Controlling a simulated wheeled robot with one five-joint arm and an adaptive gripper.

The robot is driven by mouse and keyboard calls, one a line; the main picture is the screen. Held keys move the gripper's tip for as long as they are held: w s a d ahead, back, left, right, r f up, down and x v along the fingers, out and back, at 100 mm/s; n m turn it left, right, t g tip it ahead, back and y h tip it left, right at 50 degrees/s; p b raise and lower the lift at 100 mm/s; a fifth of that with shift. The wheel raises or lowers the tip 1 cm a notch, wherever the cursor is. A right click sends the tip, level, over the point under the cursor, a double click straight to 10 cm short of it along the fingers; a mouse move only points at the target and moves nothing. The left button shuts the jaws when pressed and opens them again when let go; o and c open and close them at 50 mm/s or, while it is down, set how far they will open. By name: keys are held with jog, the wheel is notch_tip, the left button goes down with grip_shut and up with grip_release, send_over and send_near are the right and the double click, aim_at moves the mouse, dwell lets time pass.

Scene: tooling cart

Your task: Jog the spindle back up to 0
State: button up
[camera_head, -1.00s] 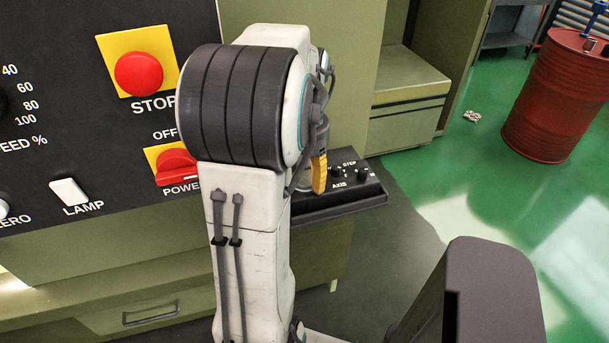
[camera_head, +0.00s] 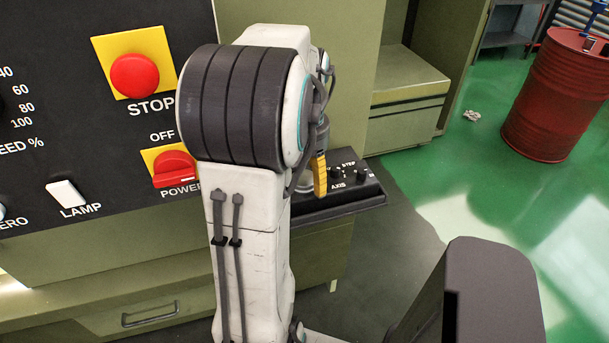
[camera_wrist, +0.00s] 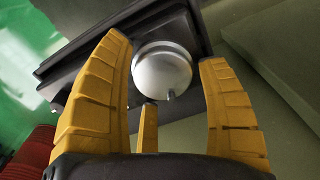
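A dark jog box (camera_head: 370,198) with small black knobs labelled AXIS (camera_head: 336,172) and STEP (camera_head: 362,177) sticks out from the machine's front. In the wrist view, a round silver handwheel (camera_wrist: 160,72) with a small peg near its lower edge sits on the box (camera_wrist: 75,70). My gripper (camera_wrist: 166,52) is open, with its yellow fingers spread on either side of the wheel; I cannot tell whether any finger touches it. In the head view my arm hides most of the wheel, and one yellow finger (camera_head: 320,176) shows beside the box. No spindle or position readout is visible.
The machine's dark panel at left carries a red STOP button (camera_head: 135,76), a red POWER switch (camera_head: 174,168) and a white LAMP switch (camera_head: 66,193). A green cabinet (camera_head: 405,95) stands behind the box. A red barrel (camera_head: 556,100) stands farther right, with open green floor before it.

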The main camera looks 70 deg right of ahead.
aim_at(305, 177)
jog(key=shift+o, duration=0.7)
jog(key=shift+a, duration=0.1)
jog(key=shift+r, duration=0.15)
notch_tip(305, 177, up, 12)
dwell(0.9)
